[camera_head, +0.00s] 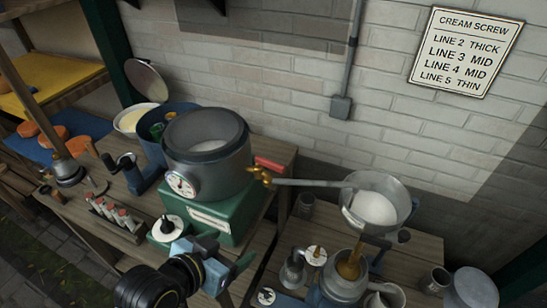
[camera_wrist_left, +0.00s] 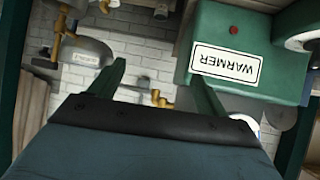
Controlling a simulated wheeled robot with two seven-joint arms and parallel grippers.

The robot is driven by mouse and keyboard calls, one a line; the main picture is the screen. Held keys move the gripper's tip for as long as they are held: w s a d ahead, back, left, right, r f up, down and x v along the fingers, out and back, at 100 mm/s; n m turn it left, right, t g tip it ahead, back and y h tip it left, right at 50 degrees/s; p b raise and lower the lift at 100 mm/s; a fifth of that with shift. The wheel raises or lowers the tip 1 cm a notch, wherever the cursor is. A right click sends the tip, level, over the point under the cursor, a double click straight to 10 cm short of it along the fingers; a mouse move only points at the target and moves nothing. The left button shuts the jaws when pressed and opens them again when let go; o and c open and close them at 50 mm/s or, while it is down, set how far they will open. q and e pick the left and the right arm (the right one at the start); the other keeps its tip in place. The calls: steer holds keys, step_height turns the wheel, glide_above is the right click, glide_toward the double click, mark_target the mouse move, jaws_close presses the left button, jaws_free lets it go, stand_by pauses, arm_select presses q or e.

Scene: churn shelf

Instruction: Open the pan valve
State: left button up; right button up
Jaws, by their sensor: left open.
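The steel pan (camera_head: 207,150) sits on the green warmer (camera_head: 232,212), with a round gauge on its front. The brass pan valve (camera_head: 260,174) is on the pan's right side. Its red handle (camera_head: 270,163) sticks out to the right, above the spout. My left gripper (camera_head: 228,257) is open and empty in front of the warmer, below and apart from the valve. In the left wrist view, the open fingers (camera_wrist_left: 156,90) show with the warmer (camera_wrist_left: 245,70) upside down; brass fittings (camera_wrist_left: 157,98) show beyond, and I cannot tell which they are. My right gripper is out of view.
A thin trough (camera_head: 310,182) runs from the valve to a steel bowl (camera_head: 372,207) at right. Bottles in a rack (camera_head: 117,213) and a black-and-white knob (camera_head: 172,226) stand left of my gripper. A brick wall with a sign (camera_head: 466,50) is behind.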

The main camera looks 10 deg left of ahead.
mark_target(268, 165)
arm_select(q)
steer(key=w+d+r+t+h, duration=0.2)
steer(key=w+r+t, duration=0.45)
steer(key=r, duration=0.25)
steer(key=p+x, duration=0.1)
steer(key=x, duration=1.1)
steer(key=shift+w+a, duration=0.15)
steer(key=shift+w, duration=0.1)
steer(key=shift+c, duration=0.5)
